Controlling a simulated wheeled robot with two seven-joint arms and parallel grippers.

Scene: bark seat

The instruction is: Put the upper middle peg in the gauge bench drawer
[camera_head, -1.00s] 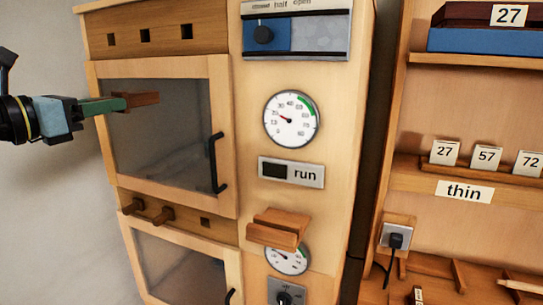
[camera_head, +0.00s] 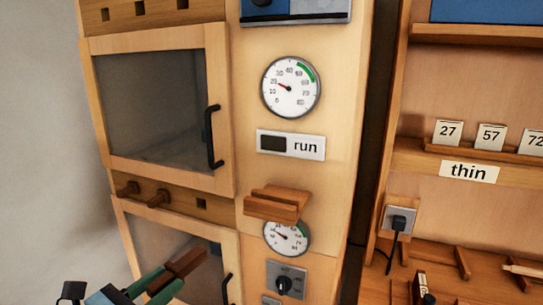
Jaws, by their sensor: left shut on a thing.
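My left gripper (camera_head: 160,283) is at the bottom left, in front of the lower cabinet door. Its green fingers are shut on a brown wooden peg (camera_head: 187,262), which points up and to the right. The upper strip (camera_head: 160,12) shows square holes with no pegs in them. I cannot make out a gauge bench drawer. My right gripper is not in view.
The upper glazed door (camera_head: 160,110) is shut, with a black handle (camera_head: 211,137). A small wooden ledge (camera_head: 277,203) juts out above the lower gauge (camera_head: 287,238). On the right are a shelf with number cards (camera_head: 491,137), a socket with a black plug (camera_head: 398,222) and a wooden worktop (camera_head: 450,275).

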